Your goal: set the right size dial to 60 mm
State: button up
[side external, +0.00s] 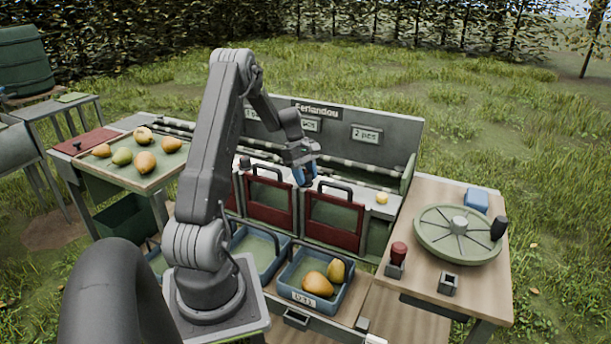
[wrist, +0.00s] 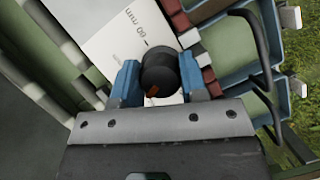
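The right size dial (wrist: 159,72) is a round black knob with an orange mark that points toward the lower left in the wrist view. My gripper (wrist: 160,78) has its two blue fingers on opposite sides of this knob, with no clear gap seen at either side. A white scale plate (wrist: 112,42) lies beside it, with a tick and rotated lettering ending in "mm"; the number looks like 60. In the side external view my gripper (side external: 306,178) is down at the sorter ledge and hides the dial.
Another black dial (side external: 245,162) stands further left on the ledge. Red gates with black handles (side external: 336,187) are below my gripper. A blue crate (side external: 343,298) with pears stands in front. A turntable (side external: 432,238) is on the right table, and a pear tray (side external: 165,180) is at left.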

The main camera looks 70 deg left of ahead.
jog(key=shift+o, duration=0.8)
